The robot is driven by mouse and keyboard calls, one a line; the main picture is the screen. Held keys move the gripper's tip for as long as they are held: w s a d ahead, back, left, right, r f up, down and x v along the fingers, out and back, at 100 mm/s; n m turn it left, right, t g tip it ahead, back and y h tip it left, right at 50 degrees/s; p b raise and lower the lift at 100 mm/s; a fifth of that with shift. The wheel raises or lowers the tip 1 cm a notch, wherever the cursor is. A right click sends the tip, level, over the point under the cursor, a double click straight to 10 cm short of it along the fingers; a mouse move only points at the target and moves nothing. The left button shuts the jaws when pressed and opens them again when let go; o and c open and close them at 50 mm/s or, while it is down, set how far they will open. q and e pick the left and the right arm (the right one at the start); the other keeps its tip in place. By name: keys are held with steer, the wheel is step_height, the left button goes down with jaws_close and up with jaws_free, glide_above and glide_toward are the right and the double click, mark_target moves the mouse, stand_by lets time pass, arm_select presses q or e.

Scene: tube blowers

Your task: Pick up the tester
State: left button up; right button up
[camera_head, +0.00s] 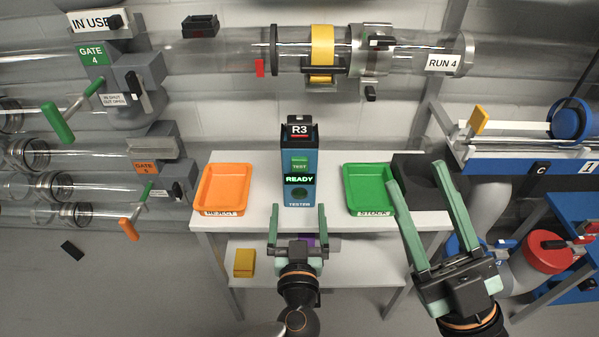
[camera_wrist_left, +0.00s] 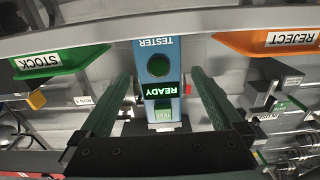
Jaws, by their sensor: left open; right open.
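The tester (camera_head: 299,178) is a tall blue box with a black top marked R3, a lit READY display and a TEST label. It stands upright on the white table between two trays. In the left wrist view the tester (camera_wrist_left: 159,85) appears upside down, between the fingers in the picture. My left gripper (camera_head: 297,210) is open and empty, in front of the tester's lower end; whether it touches is unclear. It also shows in the left wrist view (camera_wrist_left: 160,85). My right gripper (camera_head: 413,175) is open and empty, to the right by the green tray.
An orange REJECT tray (camera_head: 222,188) stands left of the tester, a green STOCK tray (camera_head: 368,189) right. A black box (camera_head: 416,181) sits at the table's right end. A yellow block (camera_head: 244,262) lies on the lower shelf (camera_head: 345,274). Clear tubes (camera_head: 220,50) run behind, above the table.

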mark_target(299, 194)
arm_select(q)
steer(key=w, duration=0.3)
steer(key=shift+w+b, duration=0.2)
steer(key=shift+b, duration=0.2)
steer(key=w+b, duration=0.1)
steer(key=w, duration=0.1)
steer(key=w+b, duration=0.2)
steer(key=shift+w+d+f, duration=0.1)
steer(key=shift+w+f, duration=0.1)
steer(key=shift+w, duration=0.1)
steer(key=shift+w+r, duration=0.1)
steer(key=shift+w, duration=0.3)
arm_select(e)
steer(key=f, duration=0.3)
steer(key=shift+s+a+f+y, duration=0.2)
steer(key=shift+s+y, duration=0.1)
steer(key=shift+s, duration=0.05)
arm_select(q)
steer(key=shift+r, duration=0.1)
steer(key=c, duration=1.5)
